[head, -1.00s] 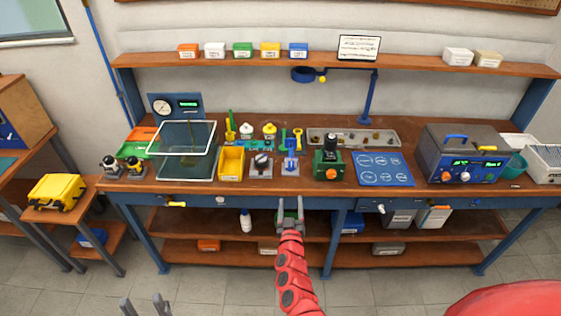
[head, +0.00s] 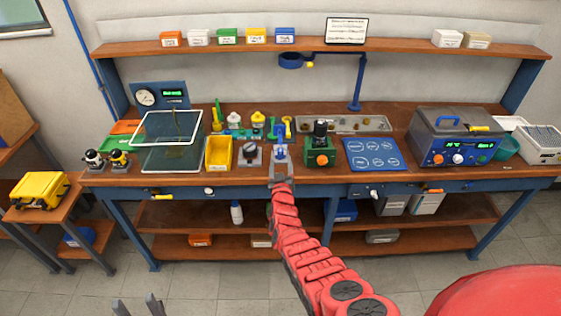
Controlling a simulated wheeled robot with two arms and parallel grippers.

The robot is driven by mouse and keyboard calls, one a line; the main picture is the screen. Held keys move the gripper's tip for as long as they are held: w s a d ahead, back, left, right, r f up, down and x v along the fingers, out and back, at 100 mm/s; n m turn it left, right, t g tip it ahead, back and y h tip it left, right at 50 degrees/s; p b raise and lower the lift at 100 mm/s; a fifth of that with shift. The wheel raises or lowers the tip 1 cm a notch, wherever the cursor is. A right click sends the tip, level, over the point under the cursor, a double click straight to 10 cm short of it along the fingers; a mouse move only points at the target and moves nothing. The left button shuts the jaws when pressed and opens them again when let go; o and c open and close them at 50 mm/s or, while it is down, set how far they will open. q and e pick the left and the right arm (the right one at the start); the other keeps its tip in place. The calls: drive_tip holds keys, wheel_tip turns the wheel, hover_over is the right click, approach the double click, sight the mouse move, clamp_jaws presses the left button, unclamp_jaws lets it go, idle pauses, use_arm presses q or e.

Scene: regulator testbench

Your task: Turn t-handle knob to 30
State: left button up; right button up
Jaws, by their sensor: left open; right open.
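A blue T-shaped handle (head: 281,153) stands on a small grey base near the bench's front edge, left of the green block. Its scale marks are too small to read. Left of it, a dark knob (head: 250,151) sits on a similar grey plate. My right gripper (head: 282,172), on the red arm, is open just in front of the blue handle's base and hides part of it. I cannot tell whether it touches. My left gripper (head: 137,305) is open and empty at the bottom edge, far from the bench.
A yellow bin (head: 219,155) stands left of the knobs. A green block with a black top (head: 320,149) is close on the right, then a blue mat (head: 375,154) and a grey control box (head: 455,138). A glass tank (head: 170,155) is at the left.

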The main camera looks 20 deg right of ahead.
sight(280, 153)
drive_tip(key=w+b, duration=0.2)
drive_tip(key=w+d+b, duration=0.1)
drive_tip(key=shift+f, duration=0.4)
drive_tip(key=shift+w+b, duration=0.3)
drive_tip(key=shift+b, duration=0.25)
drive_tip(key=shift+w+d+r+b, duration=0.15)
drive_tip(key=shift+w+r+b, duration=0.2)
drive_tip(key=shift+w, duration=0.05)
clamp_jaws()
